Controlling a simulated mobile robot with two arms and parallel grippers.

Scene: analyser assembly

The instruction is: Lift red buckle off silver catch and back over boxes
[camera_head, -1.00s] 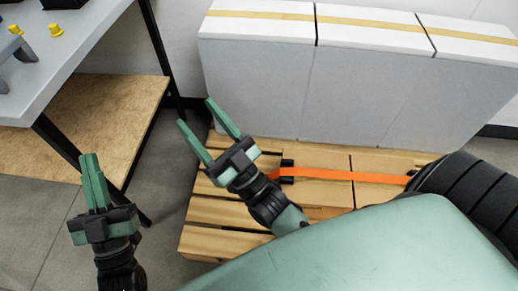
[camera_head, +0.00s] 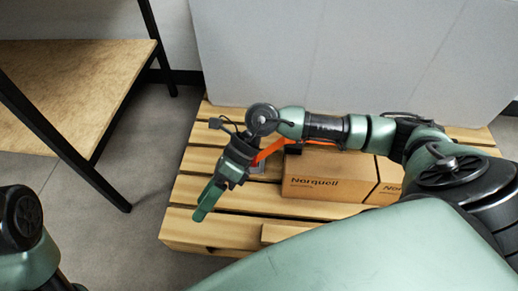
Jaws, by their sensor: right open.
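An orange-red strap (camera_head: 270,151) runs from beside my right gripper up over the near cardboard box (camera_head: 322,184), partly behind my right arm. My right gripper (camera_head: 207,201) is open, its fingers pointing down and left above the pallet. A small grey metal piece (camera_head: 257,168), possibly the silver catch, shows just right of the gripper beside the box. The red buckle cannot be made out clearly; the gripper and wrist cover that area. I cannot tell whether the fingers touch anything. My left gripper is out of view; only part of my left arm shows at lower left.
The boxes sit on a wooden pallet (camera_head: 205,218). A second box (camera_head: 388,190) is to the right. Tall white-grey panels (camera_head: 300,60) stand behind. A table with a wooden lower shelf (camera_head: 80,85) and black legs is at left, with free floor before the pallet.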

